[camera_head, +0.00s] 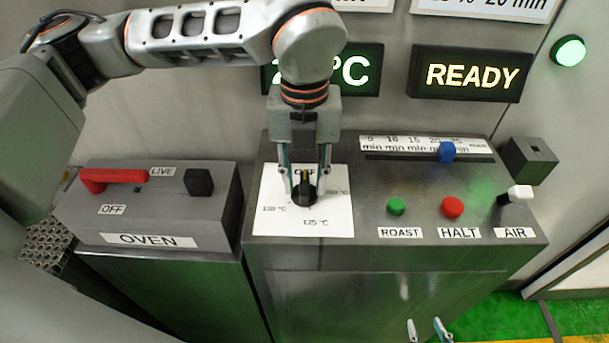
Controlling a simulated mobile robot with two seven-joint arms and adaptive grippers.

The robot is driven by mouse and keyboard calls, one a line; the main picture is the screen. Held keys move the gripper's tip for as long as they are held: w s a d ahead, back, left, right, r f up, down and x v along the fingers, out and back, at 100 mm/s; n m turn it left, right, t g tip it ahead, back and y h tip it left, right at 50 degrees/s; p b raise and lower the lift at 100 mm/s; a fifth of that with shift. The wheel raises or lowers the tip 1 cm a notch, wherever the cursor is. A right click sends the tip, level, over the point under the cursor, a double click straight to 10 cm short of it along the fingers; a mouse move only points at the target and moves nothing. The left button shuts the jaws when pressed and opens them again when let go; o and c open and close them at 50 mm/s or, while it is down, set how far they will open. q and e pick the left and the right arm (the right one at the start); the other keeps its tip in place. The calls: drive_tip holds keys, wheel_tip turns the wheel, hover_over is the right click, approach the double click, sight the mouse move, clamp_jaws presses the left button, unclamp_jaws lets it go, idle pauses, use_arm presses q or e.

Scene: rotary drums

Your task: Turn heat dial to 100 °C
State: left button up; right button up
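The heat dial (305,197) is a dark round knob with a yellow mark on a white plate (330,226). The yellow mark points up toward the OFF label, which is partly hidden by my gripper. The plate reads 125 °C at the bottom; the °C labels at left and right are too blurred to read surely. My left gripper (306,186) points down over the dial, one finger on each side, with the fingers apart; contact is not visible. My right gripper (427,330) shows only its two fingertips at the bottom edge, apart and empty.
The temperature display (362,70) is partly hidden by my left arm; another display (472,75) reads READY. Right of the dial are a green ROAST button (396,206), a red HALT button (452,207), a white AIR lever (520,192) and a blue slider (447,152). An OVEN box (150,205) with a red handle stands left.

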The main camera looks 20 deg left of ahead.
use_arm(q)
drive_tip(key=shift+c, duration=0.3)
clamp_jaws()
drive_tip(key=m+b, duration=0.1)
drive_tip(key=m, duration=0.1)
drive_tip(key=shift+m+b, duration=0.3)
drive_tip(key=shift+b, duration=0.1)
drive_tip(key=m+b, duration=0.1)
drive_tip(key=m, duration=0.1)
drive_tip(key=shift+m, duration=0.4)
drive_tip(key=m, duration=0.4)
drive_tip(key=shift+b, duration=0.35)
drive_tip(key=m, duration=0.6)
drive_tip(key=shift+r, duration=0.15)
drive_tip(key=shift+m, duration=0.3)
